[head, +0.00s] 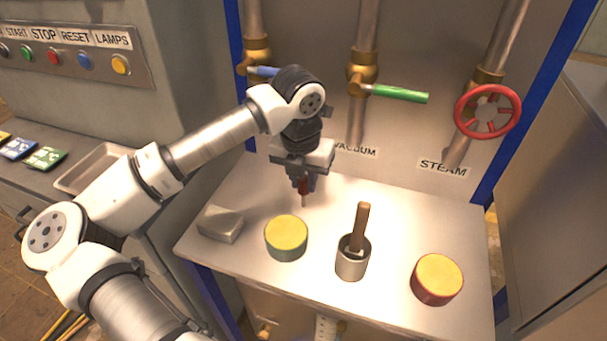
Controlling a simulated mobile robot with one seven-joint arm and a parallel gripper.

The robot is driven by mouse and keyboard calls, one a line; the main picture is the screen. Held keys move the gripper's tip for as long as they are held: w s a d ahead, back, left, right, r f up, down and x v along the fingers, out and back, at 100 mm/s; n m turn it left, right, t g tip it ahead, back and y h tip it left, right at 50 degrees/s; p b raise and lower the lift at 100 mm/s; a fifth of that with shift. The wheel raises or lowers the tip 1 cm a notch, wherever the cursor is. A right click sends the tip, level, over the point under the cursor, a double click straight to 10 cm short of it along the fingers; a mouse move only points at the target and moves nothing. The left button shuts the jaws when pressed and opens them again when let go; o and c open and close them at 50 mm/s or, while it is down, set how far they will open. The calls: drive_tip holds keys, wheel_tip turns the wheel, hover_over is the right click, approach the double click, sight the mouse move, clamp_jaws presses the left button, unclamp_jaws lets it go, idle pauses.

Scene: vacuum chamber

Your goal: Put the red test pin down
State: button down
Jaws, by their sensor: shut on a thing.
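My gripper (304,182) points down above the back part of the pale table, behind the green-sided tin with the yellow top. It is shut on the red test pin (304,186). The pin hangs upright, with its red upper part between the fingers and a thin pale tip below. I cannot tell from this view whether the tip touches the table (380,215). The fingers hide part of the pin.
On the table are a grey block (221,224), a green-sided tin (286,238), a grey cup (352,262) holding a brown-handled tool (360,226), and a red-sided tin (437,279). Behind stand pipes with a green lever (400,94) and a red wheel (488,111). The table's back right is clear.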

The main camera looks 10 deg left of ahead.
drive_tip(key=shift+f+b, duration=0.25)
drive_tip(key=shift+b, duration=0.15)
drive_tip(key=c, duration=1.2)
unclamp_jaws()
drive_tip(key=shift+r, duration=0.1)
drive_tip(key=shift+c, duration=0.2)
drive_tip(key=shift+r+p, duration=0.1)
drive_tip(key=shift+p, duration=0.2)
